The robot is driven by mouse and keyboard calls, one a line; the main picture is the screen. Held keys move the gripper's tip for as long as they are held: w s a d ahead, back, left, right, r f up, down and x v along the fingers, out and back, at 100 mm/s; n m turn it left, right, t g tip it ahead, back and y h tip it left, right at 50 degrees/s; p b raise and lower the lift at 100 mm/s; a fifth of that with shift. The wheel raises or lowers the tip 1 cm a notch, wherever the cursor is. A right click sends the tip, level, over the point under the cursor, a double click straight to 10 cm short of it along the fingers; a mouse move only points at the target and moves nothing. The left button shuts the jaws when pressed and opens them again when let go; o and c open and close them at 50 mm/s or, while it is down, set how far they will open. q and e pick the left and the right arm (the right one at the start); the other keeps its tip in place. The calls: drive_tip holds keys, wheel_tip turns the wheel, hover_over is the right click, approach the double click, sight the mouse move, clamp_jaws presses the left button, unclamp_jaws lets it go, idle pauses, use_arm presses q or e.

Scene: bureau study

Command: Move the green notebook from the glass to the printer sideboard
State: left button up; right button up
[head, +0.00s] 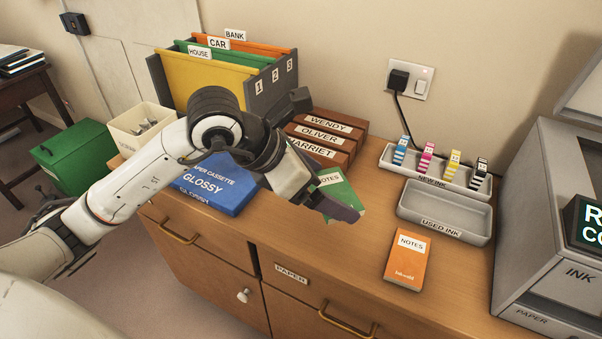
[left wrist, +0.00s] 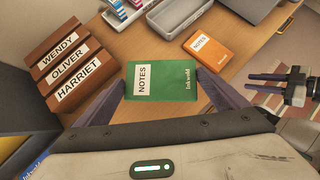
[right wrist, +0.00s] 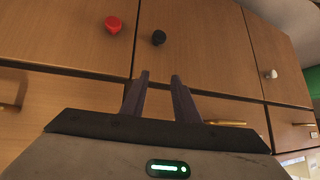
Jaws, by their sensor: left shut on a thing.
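The green notebook (head: 345,190), labelled NOTES, is between the fingers of my left gripper (head: 338,201). In the left wrist view the green notebook (left wrist: 172,82) lies flat across the gap, with a finger at each short end. It is over the wooden sideboard (head: 340,258); I cannot tell whether it touches the top. My right gripper (right wrist: 158,78) is open and empty, facing wooden cabinet fronts in the right wrist view. The printer (head: 550,215) stands at the right end of the sideboard. No glass is clearly in view.
An orange notebook (head: 408,260) lies on the front right of the top. Behind it are the used ink tray (head: 440,225) and new ink tray (head: 432,178). Brown name boxes (head: 325,135), a blue paper pack (head: 208,185) and a folder rack (head: 285,95) stand left and back.

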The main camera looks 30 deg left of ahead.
use_arm(q)
wheel_tip(320, 180, down, 10)
drive_tip(key=shift+r+b, duration=0.1)
drive_tip(key=shift+b, duration=0.4)
drive_tip(key=shift+f, duration=0.3)
drive_tip(key=o, duration=0.8)
drive_tip(key=shift+c, duration=0.2)
drive_tip(key=shift+r, duration=0.1)
drive_tip(key=shift+r, duration=0.3)
drive_tip(key=v, duration=1.1)
drive_tip(key=shift+s+a+r, duration=0.15)
drive_tip(key=shift+s+r, duration=0.05)
drive_tip(key=shift+s, duration=0.1)
